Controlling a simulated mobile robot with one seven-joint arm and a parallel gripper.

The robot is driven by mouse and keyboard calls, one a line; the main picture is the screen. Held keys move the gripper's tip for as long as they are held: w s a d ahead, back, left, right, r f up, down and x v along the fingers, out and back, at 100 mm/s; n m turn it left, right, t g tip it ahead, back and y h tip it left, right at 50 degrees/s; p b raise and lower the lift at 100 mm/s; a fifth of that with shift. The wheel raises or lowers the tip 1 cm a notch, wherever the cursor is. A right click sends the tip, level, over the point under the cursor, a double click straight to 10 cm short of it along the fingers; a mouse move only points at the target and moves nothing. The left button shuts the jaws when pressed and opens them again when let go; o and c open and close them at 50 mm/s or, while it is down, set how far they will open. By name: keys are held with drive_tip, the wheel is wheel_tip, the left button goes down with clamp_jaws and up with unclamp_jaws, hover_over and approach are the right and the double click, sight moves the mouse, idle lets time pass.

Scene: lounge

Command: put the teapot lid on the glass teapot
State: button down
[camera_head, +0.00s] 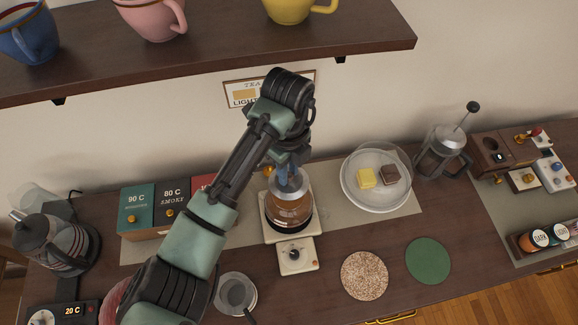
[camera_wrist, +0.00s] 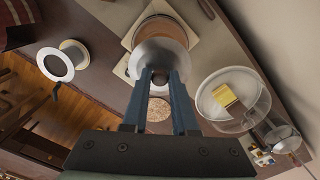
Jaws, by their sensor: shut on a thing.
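The glass teapot (camera_head: 290,208) holds brown tea and stands upright on a pale square base near the middle of the counter. My gripper (camera_head: 289,172) points down over it. In the wrist view my gripper (camera_wrist: 160,78) is shut on the dark knob of the teapot lid (camera_wrist: 153,52), a pale grey disc. The lid overlaps the brown teapot (camera_wrist: 160,31) there and hides part of it. In the head view the lid (camera_head: 289,184) shows just below my fingers, at the teapot's top. I cannot tell whether lid and rim touch.
A clear-covered plate (camera_head: 349,193) with a yellow and a brown block stands right of the teapot, a French press (camera_head: 437,155) beyond it. Tea boxes (camera_head: 137,207) stand left. A strainer (camera_head: 237,292) is in front. A shelf (camera_head: 220,50) with mugs overhangs behind.

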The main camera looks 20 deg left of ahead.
sight(288, 185)
drive_tip(key=shift+f+b, duration=1.8)
drive_tip(key=shift+f, duration=1)
drive_tip(key=shift+f, duration=0.45)
drive_tip(key=c, duration=0.6)
unclamp_jaws()
wheel_tip(288, 185, up, 8)
drive_tip(key=shift+f+b, duration=0.2)
drive_tip(key=shift+b, duration=0.7)
